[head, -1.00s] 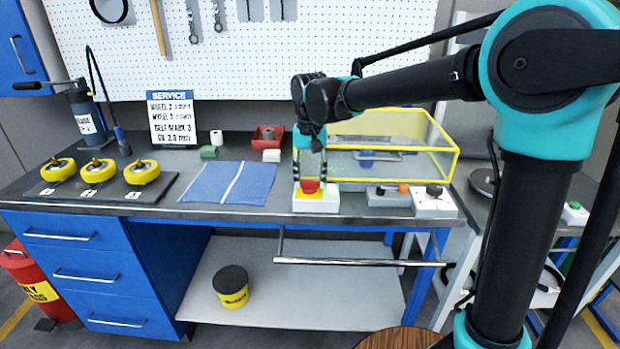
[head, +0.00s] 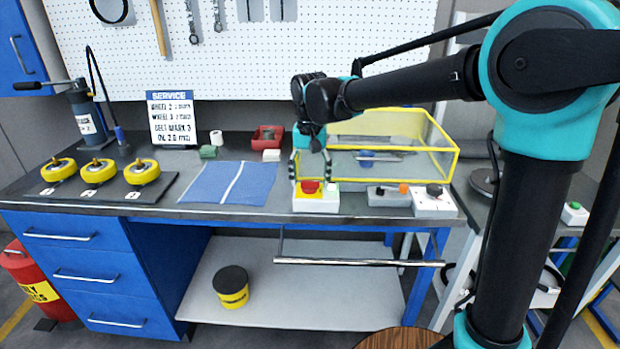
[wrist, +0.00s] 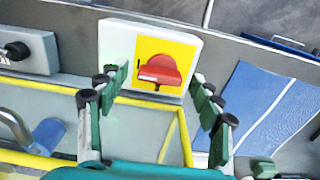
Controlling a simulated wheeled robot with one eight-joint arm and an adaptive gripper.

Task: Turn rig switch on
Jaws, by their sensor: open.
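A white switch box (head: 316,204) stands at the front edge of the bench, with a red switch handle (head: 310,186) on its yellow plate. A small green spot shows on the box just right of the handle. In the wrist view, the red handle (wrist: 160,69) sits on the yellow plate with its straight bar roughly across the picture, and a faint green tint shows on the white box left of the plate. My gripper (head: 311,168) is open and empty above the box. In the wrist view, its fingers (wrist: 155,78) are spread on either side of the handle, apart from it.
A yellow-framed clear guard (head: 448,165) stands behind the box. A grey box with an orange button (head: 389,197) and a white box with a black knob (head: 434,202) are to the right. A blue mat (head: 228,183) lies to the left, beside three yellow wheels (head: 98,171).

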